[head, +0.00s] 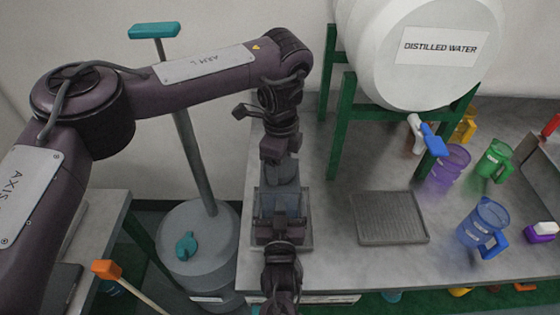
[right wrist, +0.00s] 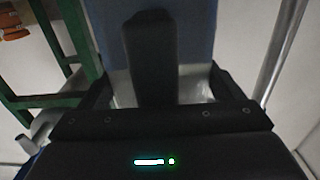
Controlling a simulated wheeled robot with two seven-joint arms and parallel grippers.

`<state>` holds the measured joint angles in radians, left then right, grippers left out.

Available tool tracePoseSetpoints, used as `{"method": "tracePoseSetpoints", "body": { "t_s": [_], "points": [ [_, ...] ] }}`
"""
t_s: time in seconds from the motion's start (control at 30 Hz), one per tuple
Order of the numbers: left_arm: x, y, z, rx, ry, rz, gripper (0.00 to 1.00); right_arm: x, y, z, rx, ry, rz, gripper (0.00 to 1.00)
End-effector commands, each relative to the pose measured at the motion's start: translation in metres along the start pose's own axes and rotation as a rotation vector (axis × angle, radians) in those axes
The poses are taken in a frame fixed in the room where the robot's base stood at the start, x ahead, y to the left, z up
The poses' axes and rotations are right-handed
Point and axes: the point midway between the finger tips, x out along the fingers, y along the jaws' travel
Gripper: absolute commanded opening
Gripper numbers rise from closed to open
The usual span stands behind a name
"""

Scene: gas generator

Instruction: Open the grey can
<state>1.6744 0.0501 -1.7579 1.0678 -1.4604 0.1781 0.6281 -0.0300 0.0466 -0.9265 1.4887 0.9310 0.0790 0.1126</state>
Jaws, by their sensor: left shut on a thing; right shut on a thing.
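The grey can (head: 283,205), blue-grey in this light, stands upright at the left end of the bench, partly hidden by my grippers. My left gripper (head: 283,160) is above it, pointing down, shut on the can's top part, which looks like a grey lid (head: 284,175). Whether the lid is apart from the body cannot be told. My right gripper (head: 279,230) comes in from the near side and is shut on the can's body. In the right wrist view the blue-grey can (right wrist: 195,35) fills the space behind the dark finger.
A white distilled water tank (head: 400,80) on a green stand (head: 341,125) is right of the can. A grey ribbed tray (head: 389,218), a blue jug (head: 478,222) and a green jug (head: 494,160) are farther right. A grey drum (head: 200,245) with a teal-handled pole (head: 155,31) is left.

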Motion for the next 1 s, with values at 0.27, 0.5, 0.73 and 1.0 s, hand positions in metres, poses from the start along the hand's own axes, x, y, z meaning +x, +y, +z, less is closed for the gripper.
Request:
{"method": "tracePoseSetpoints", "body": {
  "t_s": [0.27, 0.5, 0.73, 1.0],
  "points": [
    [-0.0014, -0.0016, 0.0011, -0.622, 0.000, -0.005, 0.41, -0.0008, -0.0005, 0.0008, -0.001, -0.002, -0.001, 0.23],
    [-0.0016, -0.0016, 0.0013, -1.078, 0.000, -0.005, 0.41, -0.0008, -0.0005, 0.0008, 0.000, -0.002, -0.001, 0.23],
    [-0.0015, -0.0013, 0.0012, -1.174, 0.000, -0.004, 0.41, -0.0008, -0.0004, 0.0008, 0.000, -0.002, -0.001, 0.23],
    [-0.0017, -0.0017, 0.0014, -1.176, 0.000, -0.005, 0.41, -0.0006, -0.0003, 0.0009, 0.000, -0.002, -0.001, 0.23]
  ]
}}
